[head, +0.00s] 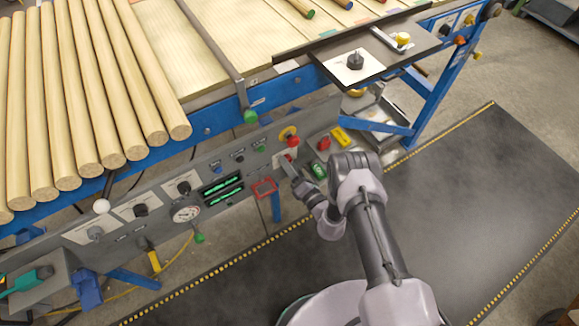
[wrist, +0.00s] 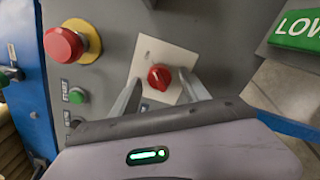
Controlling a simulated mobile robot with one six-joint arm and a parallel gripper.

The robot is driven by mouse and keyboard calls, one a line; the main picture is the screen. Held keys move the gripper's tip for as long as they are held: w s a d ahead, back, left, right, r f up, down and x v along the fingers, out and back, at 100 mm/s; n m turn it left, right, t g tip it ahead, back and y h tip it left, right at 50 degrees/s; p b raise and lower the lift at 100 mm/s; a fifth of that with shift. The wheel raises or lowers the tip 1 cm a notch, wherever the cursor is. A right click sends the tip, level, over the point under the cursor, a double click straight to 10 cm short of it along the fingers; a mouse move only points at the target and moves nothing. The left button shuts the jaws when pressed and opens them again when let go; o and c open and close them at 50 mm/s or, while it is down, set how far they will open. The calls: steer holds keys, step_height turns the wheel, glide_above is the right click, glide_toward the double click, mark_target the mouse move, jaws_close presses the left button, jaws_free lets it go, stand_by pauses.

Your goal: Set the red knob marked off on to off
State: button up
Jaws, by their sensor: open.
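The red knob (wrist: 160,77) sits on a white square plate (wrist: 173,53) on the grey panel, in the middle of the wrist view. The plate appears turned at an angle there, and I cannot read its off and on marks or the knob's setting. My gripper (wrist: 160,80) is open, with one finger to the left of the knob and one to the right. I cannot tell whether either finger touches it. In the head view my gripper (head: 288,168) is at the panel, and the red knob (head: 291,156) shows small just beyond it.
A red mushroom button (wrist: 63,45) on a yellow ring and a green button (wrist: 76,96) lie left of the knob. A green sign (wrist: 300,30) is at upper right. The head view shows a gauge (head: 186,213), a red frame (head: 264,188) and open dark floor mat (head: 470,200).

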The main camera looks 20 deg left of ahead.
steer(key=shift+w+a, duration=0.15)
jaws_close()
stand_by(0.4)
steer(key=shift+w+n+b, duration=0.1)
steer(key=shift+n+b, duration=0.7)
steer(key=shift+n, duration=8.1)
steer(key=shift+d, duration=0.2)
